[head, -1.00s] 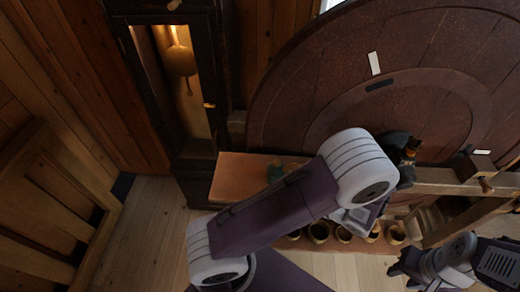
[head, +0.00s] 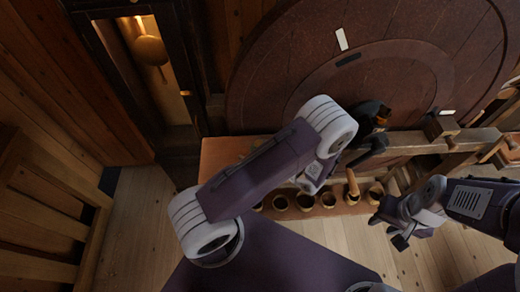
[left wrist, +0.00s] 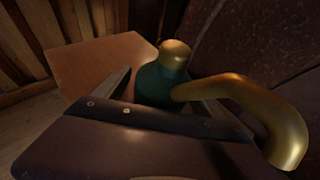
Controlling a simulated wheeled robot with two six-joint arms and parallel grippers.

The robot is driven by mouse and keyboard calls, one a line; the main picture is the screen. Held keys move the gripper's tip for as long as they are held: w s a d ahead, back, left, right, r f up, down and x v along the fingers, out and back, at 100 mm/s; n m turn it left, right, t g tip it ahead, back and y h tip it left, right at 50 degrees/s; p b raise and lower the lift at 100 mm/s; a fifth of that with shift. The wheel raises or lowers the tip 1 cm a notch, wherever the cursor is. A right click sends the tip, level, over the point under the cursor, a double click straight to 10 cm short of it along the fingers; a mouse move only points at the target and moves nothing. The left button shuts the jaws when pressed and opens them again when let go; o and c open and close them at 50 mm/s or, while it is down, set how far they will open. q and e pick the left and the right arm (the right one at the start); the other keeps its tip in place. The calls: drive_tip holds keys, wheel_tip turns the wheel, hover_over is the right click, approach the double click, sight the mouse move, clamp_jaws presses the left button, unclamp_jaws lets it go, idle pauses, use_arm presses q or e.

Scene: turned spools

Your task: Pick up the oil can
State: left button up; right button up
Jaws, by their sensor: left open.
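The oil can has a dark green body (left wrist: 160,85), a brass cap and a thick curved brass spout or handle. It stands upright on the wooden bench in the left wrist view. My left gripper (left wrist: 168,90) is open, with one finger on each side of the can's body; I cannot tell whether they touch it. The dark palm hides the can's lower part. In the head view my left arm covers the can and the left fingertips. My right gripper (head: 389,229) is at the right, away from the can; its jaw opening is unclear.
The bench (head: 222,152) runs along a large dark red disc (head: 290,75). Several small round cups (head: 305,202) sit in a row at its front edge. A dark object (head: 368,112) stands on it right of my left wrist. A clock case (head: 150,75) stands behind left.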

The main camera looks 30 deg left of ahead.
use_arm(q)
drive_tip(key=shift+w+a+f, duration=0.1)
drive_tip(key=shift+a+f, duration=0.15)
drive_tip(key=shift+a, duration=0.1)
drive_tip(key=shift+c, duration=0.3)
drive_tip(key=shift+d+r, duration=0.1)
drive_tip(key=c, duration=1.4)
drive_tip(key=shift+r, duration=0.1)
